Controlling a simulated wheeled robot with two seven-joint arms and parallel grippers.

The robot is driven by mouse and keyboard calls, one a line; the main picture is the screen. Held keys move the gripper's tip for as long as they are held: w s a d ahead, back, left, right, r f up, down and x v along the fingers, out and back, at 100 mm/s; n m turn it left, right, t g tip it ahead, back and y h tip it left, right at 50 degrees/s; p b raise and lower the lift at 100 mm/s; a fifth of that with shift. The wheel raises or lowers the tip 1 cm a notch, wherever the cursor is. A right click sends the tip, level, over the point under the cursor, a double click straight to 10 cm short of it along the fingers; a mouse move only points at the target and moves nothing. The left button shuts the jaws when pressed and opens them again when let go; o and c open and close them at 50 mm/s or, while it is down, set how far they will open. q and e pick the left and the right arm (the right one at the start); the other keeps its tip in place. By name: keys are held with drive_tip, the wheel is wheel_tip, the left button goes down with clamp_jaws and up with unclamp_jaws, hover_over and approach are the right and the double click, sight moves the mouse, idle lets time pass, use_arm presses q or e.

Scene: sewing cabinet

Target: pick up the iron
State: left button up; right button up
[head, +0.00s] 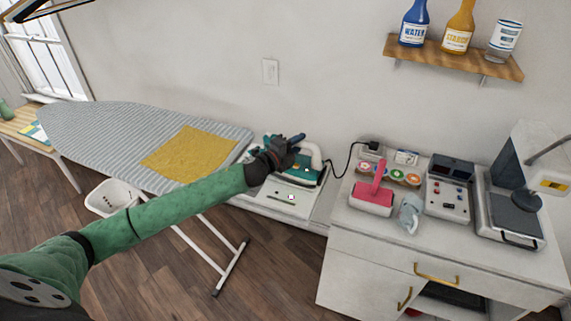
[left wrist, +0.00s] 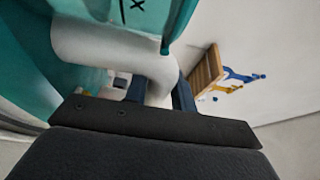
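The teal and white iron (head: 303,172) rests on a pale stand (head: 290,197) between the ironing board and the cabinet. My left gripper (head: 295,142) is at the iron's handle and hides part of it. In the left wrist view, the iron's white handle (left wrist: 112,47) runs down between the two dark fingers (left wrist: 158,92). The fingers lie close against both sides of the handle, so the gripper looks shut on it. My right gripper is in neither view.
The striped ironing board (head: 90,135) bears a yellow cloth (head: 188,152). The white cabinet (head: 360,250) holds a pink lint roller (head: 373,198), thread spools and machines. A black cord (head: 343,160) runs behind the iron. A shelf (head: 450,60) with bottles hangs above.

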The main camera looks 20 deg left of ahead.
use_arm(q)
clamp_jaws()
idle(1.0)
